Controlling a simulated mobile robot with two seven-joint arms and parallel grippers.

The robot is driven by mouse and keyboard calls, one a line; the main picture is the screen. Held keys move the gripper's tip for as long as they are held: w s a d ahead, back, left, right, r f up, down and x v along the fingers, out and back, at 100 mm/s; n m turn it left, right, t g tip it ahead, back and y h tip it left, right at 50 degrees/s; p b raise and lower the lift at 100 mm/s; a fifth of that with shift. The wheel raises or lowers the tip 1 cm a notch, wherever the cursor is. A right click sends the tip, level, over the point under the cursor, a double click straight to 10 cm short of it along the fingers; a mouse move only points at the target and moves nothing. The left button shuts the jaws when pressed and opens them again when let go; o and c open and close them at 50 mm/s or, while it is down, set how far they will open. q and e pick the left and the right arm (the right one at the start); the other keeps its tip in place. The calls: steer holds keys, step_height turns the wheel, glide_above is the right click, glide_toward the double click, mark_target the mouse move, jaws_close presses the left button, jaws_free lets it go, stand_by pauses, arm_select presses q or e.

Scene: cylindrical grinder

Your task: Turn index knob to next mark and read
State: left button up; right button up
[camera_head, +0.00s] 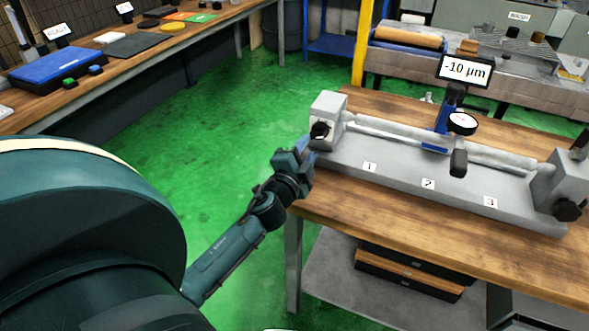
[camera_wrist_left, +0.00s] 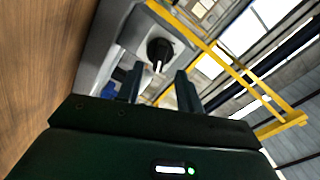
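The index knob (camera_head: 320,130) is a black knob on the end block at the left end of the grey bench fixture (camera_head: 400,172). In the left wrist view the knob (camera_wrist_left: 159,50) shows a white pointer line and sits ahead of my fingers. My left gripper (camera_head: 305,149) is just left of and below the knob. Its two fingers (camera_wrist_left: 158,86) are apart with nothing between them, and a gap to the knob seems to remain. The display (camera_head: 464,71) reads -10 µm. A dial gauge (camera_head: 462,123) stands at the long shaft. My right gripper is not in view.
Labels 1, 2 and 3 (camera_head: 428,184) mark the fixture's front. A second black knob (camera_head: 567,210) is on the right end block. The wooden bench (camera_head: 400,228) has bare room in front. A blue case (camera_head: 62,69) lies on the left bench. Green floor is clear between.

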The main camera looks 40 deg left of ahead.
arm_select(q)
steer(key=b+v, duration=0.1)
steer(key=v, duration=0.7)
steer(key=shift+s, duration=0.35)
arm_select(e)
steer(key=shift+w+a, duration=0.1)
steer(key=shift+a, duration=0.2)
arm_select(q)
steer(key=shift+d, duration=0.1)
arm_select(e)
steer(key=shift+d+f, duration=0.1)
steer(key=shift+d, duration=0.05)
arm_select(q)
steer(key=s+d+f+n+g+h+p, duration=0.2)
steer(key=s+d+f, duration=0.4)
steer(key=d, duration=0.3)
steer(key=s+d+f+n+g+h+p, duration=0.2)
steer(key=s+d+f+n+g+h, duration=0.3)
steer(key=s+d+f, duration=0.2)
steer(key=shift+d+n, duration=0.4)
steer(key=shift+d, duration=0.7)
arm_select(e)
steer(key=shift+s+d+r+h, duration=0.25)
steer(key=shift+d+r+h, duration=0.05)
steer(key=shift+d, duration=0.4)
arm_select(q)
steer(key=shift+f, duration=0.15)
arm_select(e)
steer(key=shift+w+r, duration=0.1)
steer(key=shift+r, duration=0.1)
